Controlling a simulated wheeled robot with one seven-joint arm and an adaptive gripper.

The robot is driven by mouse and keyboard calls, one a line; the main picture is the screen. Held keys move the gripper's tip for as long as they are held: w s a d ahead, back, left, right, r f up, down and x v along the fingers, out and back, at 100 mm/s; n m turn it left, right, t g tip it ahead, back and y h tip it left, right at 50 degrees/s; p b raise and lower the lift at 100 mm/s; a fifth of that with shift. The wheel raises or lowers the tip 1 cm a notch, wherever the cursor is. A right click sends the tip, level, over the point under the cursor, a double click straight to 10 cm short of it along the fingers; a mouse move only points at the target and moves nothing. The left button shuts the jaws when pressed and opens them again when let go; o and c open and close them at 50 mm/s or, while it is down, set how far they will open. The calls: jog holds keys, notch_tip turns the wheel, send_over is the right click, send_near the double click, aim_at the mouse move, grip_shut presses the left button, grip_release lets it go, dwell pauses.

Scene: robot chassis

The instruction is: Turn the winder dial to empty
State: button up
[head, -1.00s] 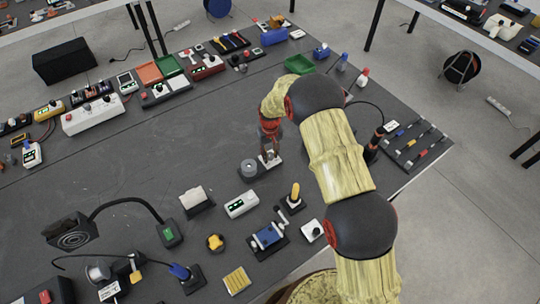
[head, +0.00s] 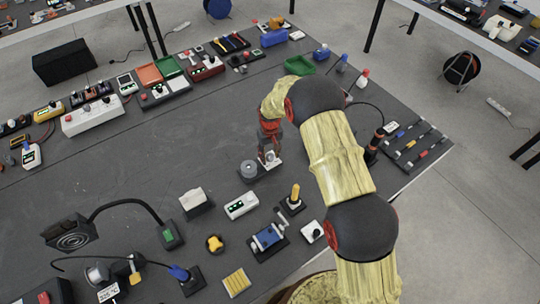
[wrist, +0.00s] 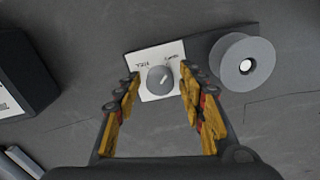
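The winder (head: 248,169) stands on the dark table with a grey spool (wrist: 244,63) at one end. Its white plate (wrist: 150,57) carries a round grey dial (wrist: 160,80) with a light pointer line slanting to the upper right in the wrist view. Two small labels sit on the plate above the dial, one left and one right; their words are too small to read surely. My gripper (wrist: 160,88) is open, its fingertips on either side of the dial with gaps visible. In the head view my gripper (head: 268,154) is over the plate, pointing down.
A white device with a green display (head: 241,205) and a dark block with a white top (head: 196,200) stand nearby. A yellow-handled lever (head: 295,193) and a blue clamp-like device (head: 268,237) are nearer the front.

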aim_at(270, 156)
jog(key=shift+o, duration=0.2)
notch_tip(270, 156, up, 12)
dwell(0.6)
dwell(0.4)
jog(key=s+d+f+g, duration=0.1)
jog(key=s+d+f, duration=0.1)
jog(key=s, duration=0.3)
jog(key=s+d+r+m+t+b, duration=0.1)
jog(key=s+d+r+t+b, duration=0.1)
jog(key=s+d+r, duration=0.3)
jog(key=s+d+r+m+t+b, duration=0.2)
jog(key=s+d+r, duration=0.4)
jog(key=s+r, duration=0.7)
jog(key=s+d+r+m+t+b, duration=0.1)
jog(key=s+d+r, duration=0.5)
jog(key=s, duration=0.8)
notch_tip(270, 156, up, 3)
jog(key=shift+s+d+r+t+b, duration=0.15)
jog(key=shift+s+t+b, duration=0.3)
jog(key=shift+t, duration=0.35)
jog(key=shift+w, duration=0.15)
